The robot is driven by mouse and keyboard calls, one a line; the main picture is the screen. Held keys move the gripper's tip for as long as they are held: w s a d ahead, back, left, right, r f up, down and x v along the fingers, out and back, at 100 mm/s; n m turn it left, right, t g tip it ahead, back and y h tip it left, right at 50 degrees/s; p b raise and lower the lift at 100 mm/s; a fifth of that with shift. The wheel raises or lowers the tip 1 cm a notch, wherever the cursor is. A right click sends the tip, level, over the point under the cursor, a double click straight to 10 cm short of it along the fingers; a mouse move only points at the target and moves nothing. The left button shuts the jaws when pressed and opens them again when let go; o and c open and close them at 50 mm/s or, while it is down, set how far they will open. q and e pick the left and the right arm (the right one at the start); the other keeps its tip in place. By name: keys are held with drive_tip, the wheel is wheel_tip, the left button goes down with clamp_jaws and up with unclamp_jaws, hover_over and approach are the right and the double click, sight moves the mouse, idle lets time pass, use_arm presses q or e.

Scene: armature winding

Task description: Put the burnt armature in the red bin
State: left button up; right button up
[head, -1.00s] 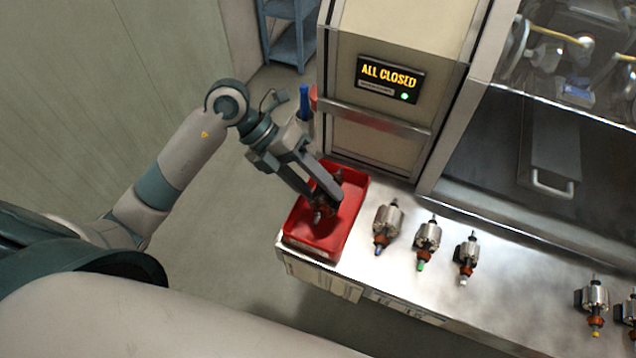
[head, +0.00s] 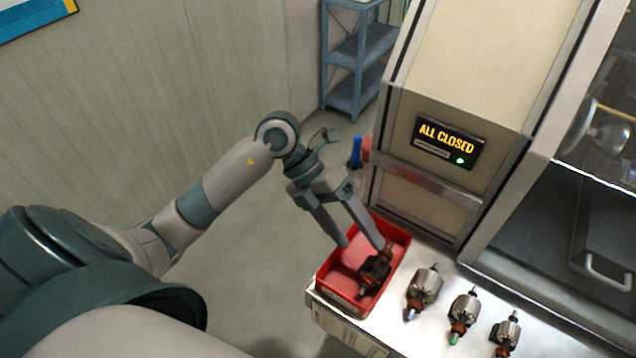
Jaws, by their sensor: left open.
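The red bin (head: 332,277) stands at the left end of the steel bench. A dark, blackened armature with orange-brown ends, the burnt armature (head: 374,272), lies in the bin, toward its right side. My left gripper (head: 364,246) is open above the bin, its two fingers spread and pointing down. One fingertip is close to the armature's upper end; I cannot tell whether they touch. My right gripper is not in view.
A cabinet with an "ALL CLOSED" display (head: 448,142) stands behind. A blue shelf (head: 355,70) is further back.

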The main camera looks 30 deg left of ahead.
use_arm(q)
drive_tip(key=b+v, duration=0.5)
drive_tip(key=v, duration=1)
drive_tip(key=shift+a+r+b, duration=0.2)
drive_tip(key=shift+b, duration=0.2)
idle(0.4)
